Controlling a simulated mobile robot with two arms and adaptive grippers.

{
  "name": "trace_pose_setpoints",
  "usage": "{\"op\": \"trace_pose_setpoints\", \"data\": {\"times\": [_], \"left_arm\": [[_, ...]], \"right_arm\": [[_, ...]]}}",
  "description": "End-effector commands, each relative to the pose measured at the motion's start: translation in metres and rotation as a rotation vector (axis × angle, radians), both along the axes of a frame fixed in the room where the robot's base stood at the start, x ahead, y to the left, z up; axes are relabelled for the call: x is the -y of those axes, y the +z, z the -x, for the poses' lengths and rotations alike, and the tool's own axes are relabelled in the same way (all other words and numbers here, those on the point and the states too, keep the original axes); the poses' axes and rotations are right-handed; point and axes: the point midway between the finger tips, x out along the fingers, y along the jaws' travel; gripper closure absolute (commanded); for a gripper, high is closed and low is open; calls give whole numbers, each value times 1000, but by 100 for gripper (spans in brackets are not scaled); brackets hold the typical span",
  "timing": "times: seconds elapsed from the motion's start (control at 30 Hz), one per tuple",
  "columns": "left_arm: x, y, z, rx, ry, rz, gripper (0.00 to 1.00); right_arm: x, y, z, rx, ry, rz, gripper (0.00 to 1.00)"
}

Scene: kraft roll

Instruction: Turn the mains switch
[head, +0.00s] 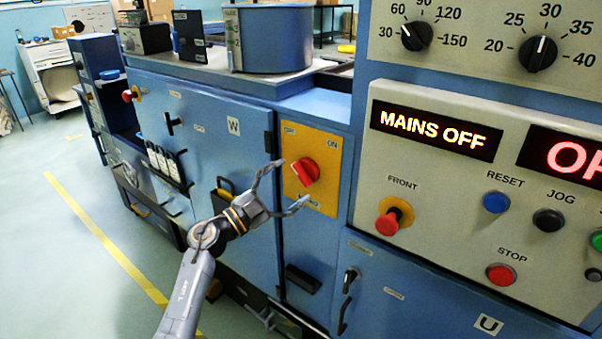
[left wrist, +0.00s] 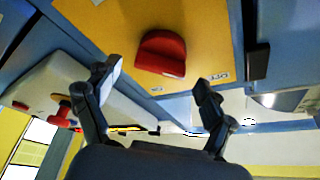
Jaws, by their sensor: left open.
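The mains switch is a red rotary knob (head: 306,170) on a yellow plate (head: 325,196) on the blue machine's front. The plate has small OFF and ON labels at its top. A lit display (head: 436,130) reads MAINS OFF. My left gripper (head: 290,184) is open in front of the plate, one finger above and one below the knob's level. In the left wrist view the red knob (left wrist: 162,53) lies ahead of the gap between the open fingers (left wrist: 158,80), and neither finger appears to touch it. My right gripper is not in view.
The control panel right of the switch carries a red FRONT knob (head: 388,224), a blue RESET button (head: 496,202), a black JOG button (head: 548,220) and a red STOP button (head: 501,274). A dark handle (head: 349,281) sticks out below. Free floor lies to the left.

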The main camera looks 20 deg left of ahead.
Motion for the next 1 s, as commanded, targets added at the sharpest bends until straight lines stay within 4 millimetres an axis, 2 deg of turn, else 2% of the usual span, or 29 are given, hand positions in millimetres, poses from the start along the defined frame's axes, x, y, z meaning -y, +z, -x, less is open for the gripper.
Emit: {"op": "trace_pose_setpoints", "data": {"times": [0.2, 0.57, 0.6, 0.87, 1.0], "left_arm": [[15, 8, -21, 1, 0, 2, 17], [19, 9, -26, 0, 0, 0, 17], [19, 9, -26, 0, 0, 0, 19], [19, 9, -26, 0, 0, 0, 71], [19, 9, -26, 0, 1, -2, 72]], "right_arm": [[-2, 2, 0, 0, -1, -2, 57], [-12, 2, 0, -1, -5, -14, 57], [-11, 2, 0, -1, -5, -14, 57], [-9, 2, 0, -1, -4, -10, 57], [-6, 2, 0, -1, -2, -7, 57]]}}
